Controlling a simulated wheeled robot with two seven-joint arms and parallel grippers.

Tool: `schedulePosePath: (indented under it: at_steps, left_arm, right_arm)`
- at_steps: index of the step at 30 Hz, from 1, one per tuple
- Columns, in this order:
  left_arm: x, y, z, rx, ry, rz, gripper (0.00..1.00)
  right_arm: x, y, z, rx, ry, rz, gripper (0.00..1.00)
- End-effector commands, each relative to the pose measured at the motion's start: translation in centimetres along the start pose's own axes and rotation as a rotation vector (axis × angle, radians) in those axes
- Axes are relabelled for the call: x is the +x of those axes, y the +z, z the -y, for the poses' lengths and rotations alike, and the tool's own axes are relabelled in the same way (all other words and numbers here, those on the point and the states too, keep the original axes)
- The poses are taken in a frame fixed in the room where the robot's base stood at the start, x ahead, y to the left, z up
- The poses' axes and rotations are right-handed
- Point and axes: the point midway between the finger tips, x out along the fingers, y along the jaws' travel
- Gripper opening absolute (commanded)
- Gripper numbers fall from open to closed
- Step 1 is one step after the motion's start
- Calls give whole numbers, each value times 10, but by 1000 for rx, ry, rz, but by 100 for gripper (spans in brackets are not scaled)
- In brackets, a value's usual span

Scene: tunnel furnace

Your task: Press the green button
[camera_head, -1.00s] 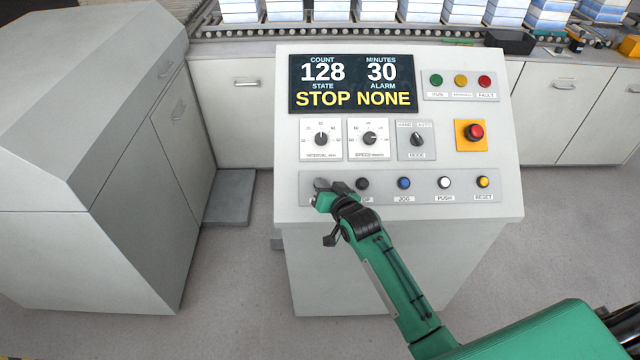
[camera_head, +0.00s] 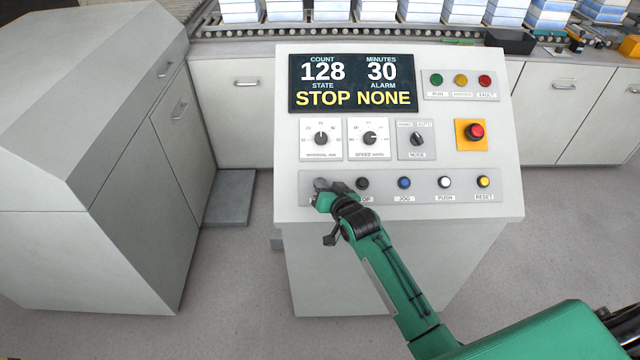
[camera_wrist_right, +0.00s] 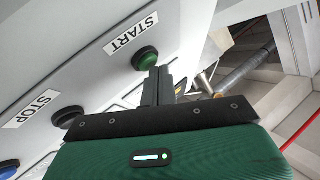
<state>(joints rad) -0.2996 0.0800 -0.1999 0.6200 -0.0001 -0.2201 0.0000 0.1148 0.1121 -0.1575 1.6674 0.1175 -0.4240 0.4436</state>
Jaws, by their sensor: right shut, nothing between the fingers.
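The green button (camera_wrist_right: 145,58) with a START label shows in the right wrist view, at the top middle. My right gripper (camera_wrist_right: 160,72) is shut and empty, with its fingertips right at the lower right edge of the green button; I cannot tell whether they touch. In the head view my right gripper (camera_head: 322,188) is at the left end of the lower button row on the console (camera_head: 400,240) and hides the green button there. The display (camera_head: 352,84) reads STOP and NONE. My left gripper is not in view.
A black STOP button (camera_wrist_right: 67,117) is beside the START button, also visible in the head view (camera_head: 362,184). Blue (camera_head: 404,183), white (camera_head: 445,183) and yellow (camera_head: 483,182) buttons follow to the right. A red emergency button (camera_head: 475,132) sits above. A grey cabinet (camera_head: 90,150) stands at left.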

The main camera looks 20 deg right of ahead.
Motion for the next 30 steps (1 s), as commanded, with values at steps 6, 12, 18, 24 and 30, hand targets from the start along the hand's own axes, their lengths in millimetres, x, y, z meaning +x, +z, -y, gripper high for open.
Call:
schedulePosePath:
  at_steps: [6, 12, 18, 24, 30]
  left_arm:
    - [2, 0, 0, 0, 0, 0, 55]
    - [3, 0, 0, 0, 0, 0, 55]
    - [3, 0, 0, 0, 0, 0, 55]
    - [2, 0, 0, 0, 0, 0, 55]
    - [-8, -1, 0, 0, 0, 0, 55]
  right_arm:
    - [2, 2, -2, 0, 0, 0, 0]
    - [4, 3, -3, 0, 0, 0, 0]
    - [4, 3, -3, 0, 0, 0, 0]
    - [4, 3, -3, 0, 0, 1, 0]
    - [-2, -2, 2, 1, 1, 2, 0]
